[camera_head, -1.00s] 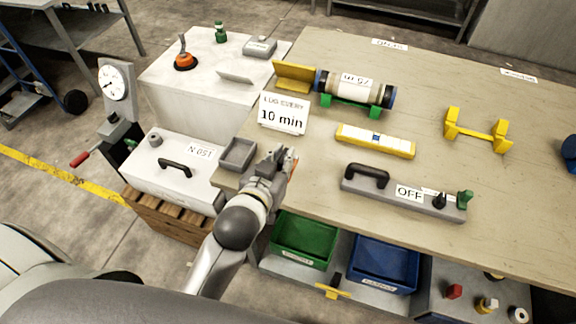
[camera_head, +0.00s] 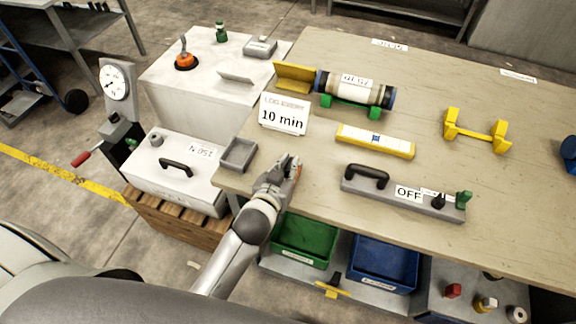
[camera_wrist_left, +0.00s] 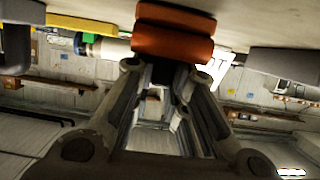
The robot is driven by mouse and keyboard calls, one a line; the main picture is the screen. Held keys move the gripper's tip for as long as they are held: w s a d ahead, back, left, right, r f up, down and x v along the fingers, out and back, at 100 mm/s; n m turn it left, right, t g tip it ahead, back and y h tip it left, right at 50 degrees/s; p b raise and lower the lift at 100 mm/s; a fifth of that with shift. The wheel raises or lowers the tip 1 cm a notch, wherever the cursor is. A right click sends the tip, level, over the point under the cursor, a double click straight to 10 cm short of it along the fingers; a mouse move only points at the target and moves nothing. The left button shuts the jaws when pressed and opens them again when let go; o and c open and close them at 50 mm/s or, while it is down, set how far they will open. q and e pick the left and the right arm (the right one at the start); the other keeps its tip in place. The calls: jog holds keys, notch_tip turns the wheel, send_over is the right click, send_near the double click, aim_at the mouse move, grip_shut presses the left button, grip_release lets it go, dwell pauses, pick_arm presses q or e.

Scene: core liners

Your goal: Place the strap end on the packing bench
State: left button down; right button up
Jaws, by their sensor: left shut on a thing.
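My left gripper (camera_head: 290,168) is over the near left part of the packing bench (camera_head: 320,200), between the small grey tray and the grey "OFF" bar. In the left wrist view the gripper (camera_wrist_left: 172,66) is shut on an orange strap end (camera_wrist_left: 174,42), which shows as two rounded orange pieces at the fingertips. The strap end is close to the bench surface; I cannot tell whether it touches. In the head view the gripper mostly hides it. My right gripper is not in view.
A grey tray (camera_head: 238,155) and a "10 min" sign (camera_head: 283,113) stand near the left edge. A yellow level (camera_head: 375,140), the grey "OFF" bar (camera_head: 400,196) and a cylinder on green supports (camera_head: 356,88) are nearby. Green (camera_head: 303,240) and blue bins (camera_head: 383,263) sit below.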

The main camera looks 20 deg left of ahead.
pick_arm(q)
jog(key=shift+f, duration=0.1)
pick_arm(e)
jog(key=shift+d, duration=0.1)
pick_arm(q)
jog(key=c, duration=1.9)
grip_release()
jog(key=o, duration=0.5)
jog(key=shift+c, duration=0.2)
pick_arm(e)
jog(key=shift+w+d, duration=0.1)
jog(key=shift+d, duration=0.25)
pick_arm(q)
jog(key=b+v, duration=0.1)
jog(key=v, duration=1.1)
jog(key=shift+b, duration=0.3)
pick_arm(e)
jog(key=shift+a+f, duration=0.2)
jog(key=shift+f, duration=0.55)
